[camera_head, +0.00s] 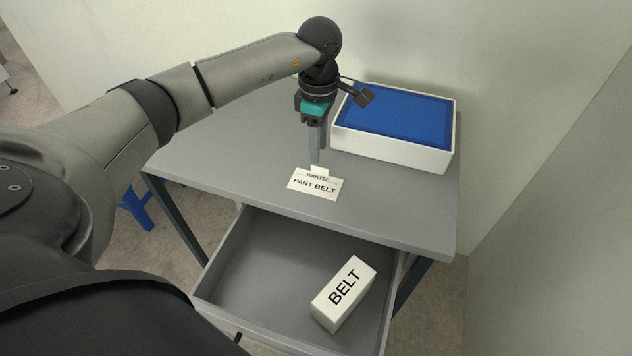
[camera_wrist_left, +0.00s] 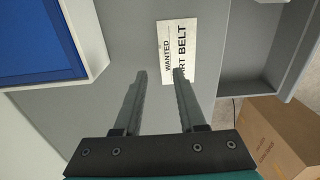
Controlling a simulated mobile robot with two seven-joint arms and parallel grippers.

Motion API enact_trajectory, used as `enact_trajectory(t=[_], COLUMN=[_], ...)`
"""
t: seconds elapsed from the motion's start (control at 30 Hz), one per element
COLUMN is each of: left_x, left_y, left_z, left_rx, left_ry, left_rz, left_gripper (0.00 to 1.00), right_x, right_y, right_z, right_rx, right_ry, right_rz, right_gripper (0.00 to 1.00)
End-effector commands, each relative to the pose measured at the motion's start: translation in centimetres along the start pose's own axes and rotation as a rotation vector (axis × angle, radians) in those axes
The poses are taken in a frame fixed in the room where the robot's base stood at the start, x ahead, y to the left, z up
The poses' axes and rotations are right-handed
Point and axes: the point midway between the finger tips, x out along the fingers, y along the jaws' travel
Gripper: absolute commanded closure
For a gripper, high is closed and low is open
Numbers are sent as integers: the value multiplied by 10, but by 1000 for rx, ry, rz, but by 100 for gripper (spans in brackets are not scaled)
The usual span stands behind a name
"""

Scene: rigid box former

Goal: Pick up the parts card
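The parts card (camera_head: 314,184) is a small white card reading "WANTED PART BELT", with a tab on its far edge. It lies on the grey table near the front edge, above the open drawer. It also shows in the left wrist view (camera_wrist_left: 178,45). My left gripper (camera_head: 316,160) points down just behind the card's tab. In the left wrist view my left gripper (camera_wrist_left: 160,73) is open, with nothing between its fingers; one fingertip overlaps the card's edge in the picture. Whether it touches the card cannot be told. My right gripper is not in view.
A white box with a blue top (camera_head: 400,150) stands at the table's back right. The open drawer (camera_head: 245,270) below the front edge holds a white box marked BELT (camera_head: 343,294). A cardboard box (camera_wrist_left: 270,135) shows below in the wrist view. The table's left part is clear.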

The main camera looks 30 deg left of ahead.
Motion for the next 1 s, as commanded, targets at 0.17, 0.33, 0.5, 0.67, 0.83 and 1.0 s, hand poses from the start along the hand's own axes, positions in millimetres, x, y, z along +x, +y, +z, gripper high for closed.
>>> enact_trajectory(t=[0.17,0.33,0.5,0.67,0.83,1.0], left_x=[16,34,48,51,51,51], left_y=[-2,-2,-2,-2,-2,-2], left_z=[2,4,4,4,4,4], left_rx=[0,0,-1,-1,0,0], left_ry=[0,-1,-1,0,0,0], left_rz=[-4,-2,-2,0,0,-1], left_gripper=[60,60,60,60,60,77], right_x=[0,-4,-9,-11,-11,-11], right_y=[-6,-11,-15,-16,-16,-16], right_z=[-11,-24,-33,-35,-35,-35], right_rx=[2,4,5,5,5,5], right_ry=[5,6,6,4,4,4], right_rz=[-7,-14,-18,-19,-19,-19], right_gripper=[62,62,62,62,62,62])
